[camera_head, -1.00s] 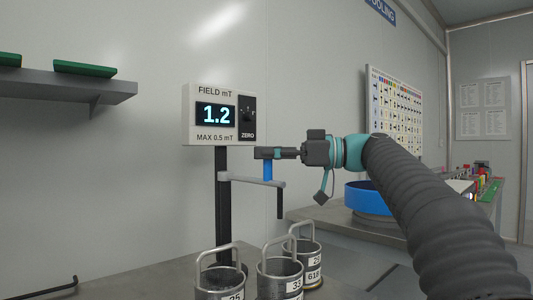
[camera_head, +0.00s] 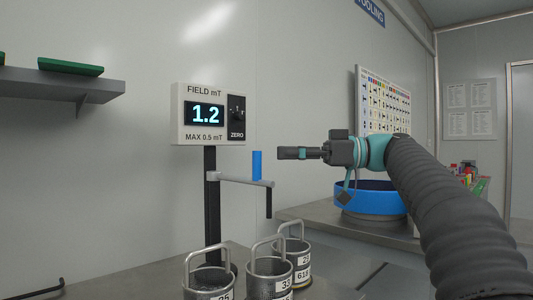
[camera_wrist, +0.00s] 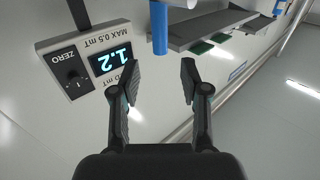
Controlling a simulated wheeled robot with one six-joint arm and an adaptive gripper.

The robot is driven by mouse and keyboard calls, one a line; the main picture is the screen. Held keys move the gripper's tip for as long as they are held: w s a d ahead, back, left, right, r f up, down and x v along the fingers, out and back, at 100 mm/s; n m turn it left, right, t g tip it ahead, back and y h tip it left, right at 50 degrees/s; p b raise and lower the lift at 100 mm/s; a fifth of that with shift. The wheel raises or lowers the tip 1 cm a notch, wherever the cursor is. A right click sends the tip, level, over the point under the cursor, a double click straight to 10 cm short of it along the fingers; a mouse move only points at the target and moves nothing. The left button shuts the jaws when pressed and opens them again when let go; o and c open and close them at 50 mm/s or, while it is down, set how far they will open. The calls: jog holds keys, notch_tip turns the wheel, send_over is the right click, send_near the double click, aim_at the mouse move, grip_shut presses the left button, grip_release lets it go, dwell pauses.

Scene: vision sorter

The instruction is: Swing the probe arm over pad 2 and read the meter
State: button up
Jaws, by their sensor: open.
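The field meter (camera_head: 205,114) stands on a black post and reads 1.2 mT; its label says MAX 0.5 mT. It also shows upside down in the wrist view (camera_wrist: 88,62). The probe arm (camera_head: 240,181) reaches right from the post, with a blue upright handle (camera_head: 257,164) on top and a dark probe (camera_head: 268,203) hanging from its end. My gripper (camera_head: 281,153) is open and empty, to the right of the blue handle and apart from it. In the wrist view the handle (camera_wrist: 159,28) lies beyond my open fingers (camera_wrist: 157,80). No pad marked 2 can be made out.
Several metal pots with loop handles stand on the bench below the probe, among them one marked 33 (camera_head: 270,277). A blue round bowl (camera_head: 366,200) sits on a table at right. A shelf (camera_head: 60,88) juts from the left wall.

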jog(key=shift+s+d, duration=0.1)
jog(key=shift+d, duration=2.55)
